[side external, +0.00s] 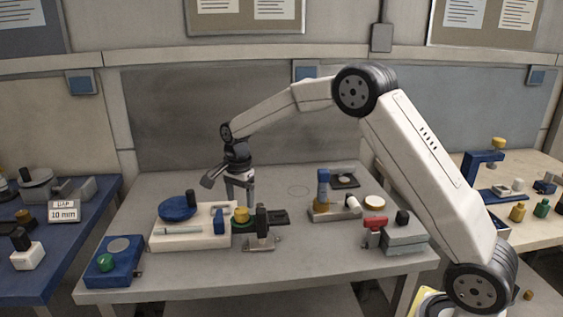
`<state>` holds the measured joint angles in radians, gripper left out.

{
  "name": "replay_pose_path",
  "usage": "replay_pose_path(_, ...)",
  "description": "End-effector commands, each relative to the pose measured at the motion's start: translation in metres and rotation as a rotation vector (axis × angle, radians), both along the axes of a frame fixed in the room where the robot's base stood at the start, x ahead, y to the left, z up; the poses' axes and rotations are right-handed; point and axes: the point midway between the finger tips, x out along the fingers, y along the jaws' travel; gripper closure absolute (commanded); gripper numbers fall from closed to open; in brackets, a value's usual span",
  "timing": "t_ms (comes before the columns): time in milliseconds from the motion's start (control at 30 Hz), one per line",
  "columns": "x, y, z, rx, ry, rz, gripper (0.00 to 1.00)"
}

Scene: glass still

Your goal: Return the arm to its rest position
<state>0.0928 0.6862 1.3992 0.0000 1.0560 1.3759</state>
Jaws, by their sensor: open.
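My gripper (239,203) points down at the left middle of the grey table (330,270). It is open, and I see nothing held in it. Its fingertips are just behind or above a yellow knob-like piece (241,215); I cannot tell whether they touch it. My arm reaches from the lower right, up over the table and down to the left.
A white block (185,241) with a blue disc (178,208) stands left of my gripper. The table's back is mostly clear.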

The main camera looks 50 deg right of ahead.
Motion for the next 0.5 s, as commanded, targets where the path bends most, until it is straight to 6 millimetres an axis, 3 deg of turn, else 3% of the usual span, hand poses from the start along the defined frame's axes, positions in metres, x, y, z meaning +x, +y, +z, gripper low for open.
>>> replay_pose_path(233,-0.005,-0.014,0.008,-0.002,-0.015,0.008,0.21)
replay_pose_path(500,-0.028,-0.06,0.031,-0.017,-0.068,0.056,0.21)
